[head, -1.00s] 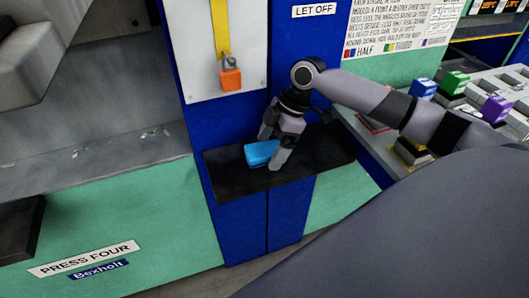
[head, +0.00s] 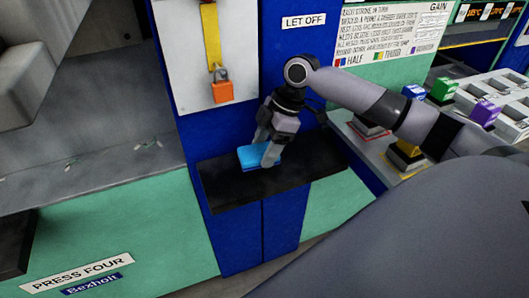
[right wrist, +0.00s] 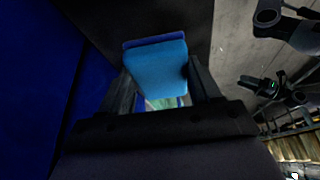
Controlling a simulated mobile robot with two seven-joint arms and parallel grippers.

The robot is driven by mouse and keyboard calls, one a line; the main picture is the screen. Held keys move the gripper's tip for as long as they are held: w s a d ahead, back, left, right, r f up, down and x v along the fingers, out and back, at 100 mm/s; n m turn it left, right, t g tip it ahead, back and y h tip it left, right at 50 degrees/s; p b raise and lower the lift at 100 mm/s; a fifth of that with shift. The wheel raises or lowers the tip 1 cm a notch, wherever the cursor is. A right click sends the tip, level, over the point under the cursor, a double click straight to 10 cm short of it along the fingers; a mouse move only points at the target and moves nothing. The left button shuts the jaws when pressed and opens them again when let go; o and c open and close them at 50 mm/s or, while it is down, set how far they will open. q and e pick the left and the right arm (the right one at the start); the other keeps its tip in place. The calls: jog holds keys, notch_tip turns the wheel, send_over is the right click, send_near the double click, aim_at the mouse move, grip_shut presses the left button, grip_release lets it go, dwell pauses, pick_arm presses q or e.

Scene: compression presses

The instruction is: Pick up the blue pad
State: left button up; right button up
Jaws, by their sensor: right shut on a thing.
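The blue pad (head: 254,157) is on the black shelf (head: 230,191) that juts from the blue column in the head view. My right gripper (head: 268,153) reaches down to the pad's right part, and its fingers are closed on it. In the right wrist view the pad (right wrist: 156,65) shows light blue with a darker blue edge, between the two fingers. I cannot tell whether the pad still touches the shelf.
An orange padlock (head: 222,88) hangs on a yellow strap above the shelf. A panel with green, purple and other coloured blocks (head: 485,113) lies at the right. The press bed (head: 90,150) is at the left. The shelf's right part is clear.

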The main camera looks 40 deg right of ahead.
aim_at(265, 149)
notch_tip(265, 149, up, 5)
jog(key=shift+f, duration=0.1)
jog(key=s+a, duration=0.2)
jog(key=s, duration=0.7)
jog(key=s+a, duration=0.2)
jog(key=s, duration=0.8)
jog(key=shift+a+f+b, duration=0.3)
jog(key=shift+b, duration=0.05)
jog(key=shift+o, duration=0.4)
